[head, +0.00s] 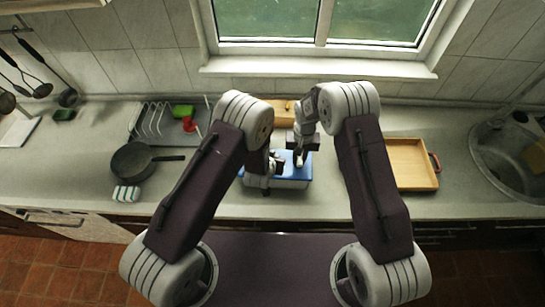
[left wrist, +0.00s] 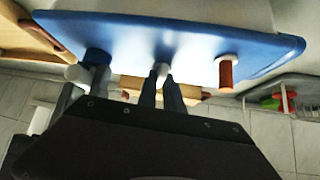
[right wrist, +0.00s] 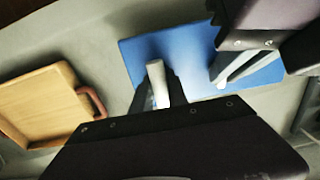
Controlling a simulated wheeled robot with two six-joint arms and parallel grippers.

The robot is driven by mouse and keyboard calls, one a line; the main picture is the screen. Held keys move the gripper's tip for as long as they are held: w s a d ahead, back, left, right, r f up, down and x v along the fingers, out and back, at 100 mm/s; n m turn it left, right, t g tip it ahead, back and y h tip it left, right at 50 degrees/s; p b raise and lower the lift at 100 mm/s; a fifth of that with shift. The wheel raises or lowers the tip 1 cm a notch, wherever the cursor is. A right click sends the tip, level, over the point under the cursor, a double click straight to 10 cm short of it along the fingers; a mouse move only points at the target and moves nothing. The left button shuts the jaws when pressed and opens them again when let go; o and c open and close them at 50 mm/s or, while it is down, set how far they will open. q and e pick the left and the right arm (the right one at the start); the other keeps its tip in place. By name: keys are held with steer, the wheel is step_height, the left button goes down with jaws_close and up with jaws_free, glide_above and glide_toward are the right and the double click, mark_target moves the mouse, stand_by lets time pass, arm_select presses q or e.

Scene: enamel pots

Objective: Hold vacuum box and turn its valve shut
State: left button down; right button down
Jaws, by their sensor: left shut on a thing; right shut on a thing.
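The vacuum box (head: 290,183) stands on the counter, white-walled with a blue lid (left wrist: 195,35). My left gripper (head: 268,170) is shut on a small white knob (left wrist: 161,69) near the middle of the lid. My right gripper (head: 299,157) is shut on the white valve lever (right wrist: 158,80), towards the lid's right side in the head view. A blue round base (left wrist: 97,57) shows by that lever in the left wrist view. A reddish-brown peg (left wrist: 226,73) stands at the lid's other end. The arms hide part of the box in the head view.
A wooden tray (head: 412,150) with a red handle lies to the right, before the sink (head: 510,160). A dark pan (head: 135,160) and dish rack (head: 150,122) stand left. A wooden item (head: 284,108) lies behind the box. The counter directly in front is clear.

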arm_select(q)
steer(key=shift+d+n+y, duration=0.1)
steer(key=shift+n+y, duration=0.6)
steer(key=shift+n, duration=0.3)
arm_select(e)
steer(key=shift+s, duration=0.1)
arm_select(q)
steer(key=c, duration=1.5)
jaws_free()
steer(key=v, duration=1.2)
steer(key=shift+s, duration=0.1)
